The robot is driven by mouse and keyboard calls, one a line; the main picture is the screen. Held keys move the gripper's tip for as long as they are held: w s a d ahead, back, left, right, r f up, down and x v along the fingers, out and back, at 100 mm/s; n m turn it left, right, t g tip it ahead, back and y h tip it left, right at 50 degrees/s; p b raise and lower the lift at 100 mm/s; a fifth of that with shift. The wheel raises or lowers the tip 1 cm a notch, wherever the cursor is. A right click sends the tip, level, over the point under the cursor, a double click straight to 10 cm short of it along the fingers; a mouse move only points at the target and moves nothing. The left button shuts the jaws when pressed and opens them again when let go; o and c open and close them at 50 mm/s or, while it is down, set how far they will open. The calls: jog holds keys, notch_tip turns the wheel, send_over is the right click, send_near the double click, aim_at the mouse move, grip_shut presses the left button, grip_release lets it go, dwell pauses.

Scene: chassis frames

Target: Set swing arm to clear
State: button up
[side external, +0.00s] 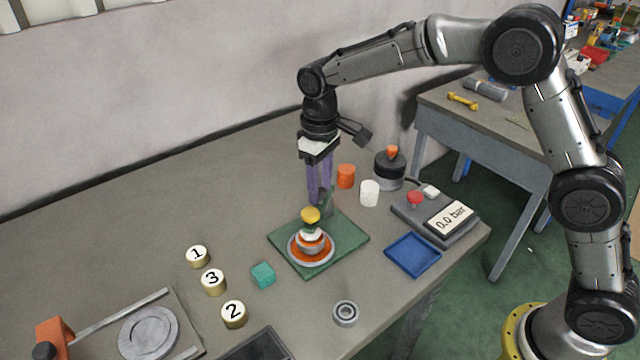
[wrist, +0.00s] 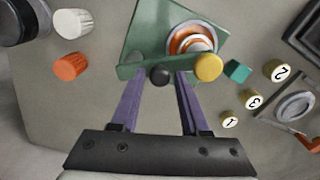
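The green swing arm (wrist: 140,69) stands on a green base plate (side external: 345,243). It has a yellow knob (side external: 310,215) at one end, which also shows in the wrist view (wrist: 209,67). In the side view the knob appears above a stack of orange and white rings (side external: 311,243); in the wrist view it overlaps the stack's near edge. A dark round cap (wrist: 160,76) shows on the arm. My gripper (side external: 320,197) points down by the swing arm's post. Its purple fingers (wrist: 159,80) are apart, on either side of the cap; contact cannot be told.
An orange cylinder (side external: 346,176), a white cylinder (side external: 369,193) and a black round unit (side external: 389,170) stand behind. A gauge box reading 0.0 bar (side external: 440,215) and a blue tray (side external: 413,254) are at right. A teal cube (side external: 263,274), numbered brass cylinders (side external: 213,282) and a bearing (side external: 345,313) lie in front.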

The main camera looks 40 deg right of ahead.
grip_shut()
jog(key=shift+r, duration=0.1)
dwell(1.0)
